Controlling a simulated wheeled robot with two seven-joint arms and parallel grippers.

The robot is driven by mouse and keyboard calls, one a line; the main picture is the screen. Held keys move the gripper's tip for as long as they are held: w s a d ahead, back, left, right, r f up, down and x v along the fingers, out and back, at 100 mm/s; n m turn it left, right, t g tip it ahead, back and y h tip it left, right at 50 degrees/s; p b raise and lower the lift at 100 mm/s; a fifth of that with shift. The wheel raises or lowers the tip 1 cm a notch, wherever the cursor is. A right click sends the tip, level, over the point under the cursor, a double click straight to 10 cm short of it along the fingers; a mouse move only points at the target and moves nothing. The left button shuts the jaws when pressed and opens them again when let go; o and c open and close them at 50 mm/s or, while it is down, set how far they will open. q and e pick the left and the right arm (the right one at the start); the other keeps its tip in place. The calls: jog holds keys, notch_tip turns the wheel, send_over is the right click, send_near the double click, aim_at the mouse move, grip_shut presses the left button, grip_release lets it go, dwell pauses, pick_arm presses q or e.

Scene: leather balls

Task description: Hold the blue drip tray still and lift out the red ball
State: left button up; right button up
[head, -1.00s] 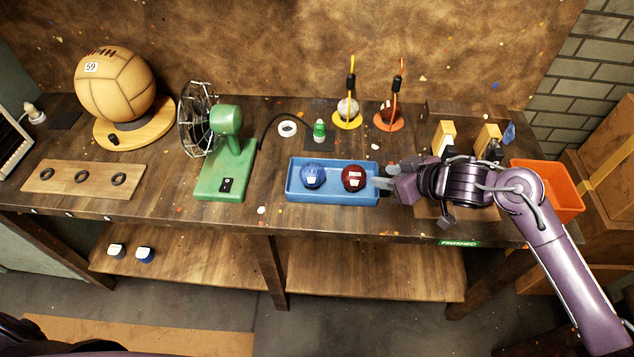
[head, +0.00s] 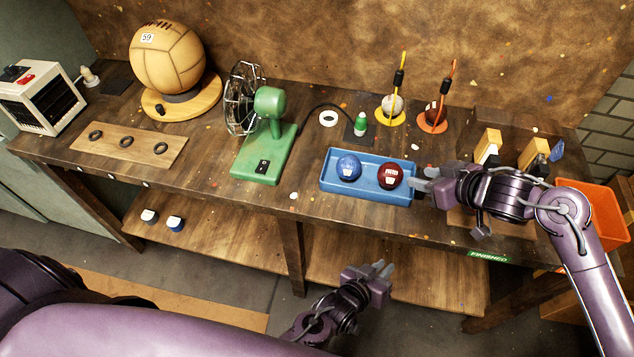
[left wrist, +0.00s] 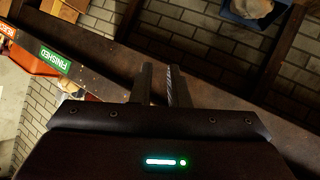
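The blue drip tray (head: 368,191) lies on the workbench in the head view. The red ball (head: 389,175) sits in its right half, beside a blue ball (head: 348,168) on the left. My right gripper (head: 421,180) is at the tray's right end, its fingertips overlapping the end wall in the picture. I cannot tell whether its fingers are closed on that wall. My left gripper (head: 383,268) is in front of the bench, lower than the tray in the picture and apart from it. Its two fingers show a gap with nothing between them in the left wrist view (left wrist: 162,85).
A green fan (head: 268,150) stands left of the tray. An orange bin (head: 600,215) is at right. The bench front edge and lower shelf lie near my left gripper.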

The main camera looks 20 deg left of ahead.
aim_at(324, 168)
pick_arm(q)
jog(key=w+d+r+n+t+h, duration=0.1)
jog(key=w+d+r+t, duration=0.15)
jog(key=r, duration=0.75)
jog(key=w+a, duration=0.1)
jog(key=a, duration=0.1)
jog(key=w+a+r+y, duration=0.1)
jog(key=a, duration=0.1)
jog(key=w+a+r+y, duration=0.1)
jog(key=a, duration=0.1)
jog(key=shift+w+a+r, duration=0.2)
jog(key=shift+w+a, duration=0.1)
jog(key=shift+w, duration=0.1)
jog(key=w+a+y, duration=0.1)
jog(key=a+y, duration=0.1)
jog(key=a, duration=0.3)
jog(key=w+a+r+y, duration=0.1)
jog(key=a+y, duration=0.1)
jog(key=a, duration=0.3)
jog(key=w+a+r+y, duration=0.1)
jog(key=a, duration=0.4)
jog(key=shift+a+n+y, duration=0.25)
jog(key=shift+n+y, duration=0.15)
jog(key=x, duration=0.7)
jog(key=shift+w+a+f, duration=0.1)
jog(key=shift+w+f, duration=0.15)
jog(key=shift+w, duration=0.05)
grip_shut()
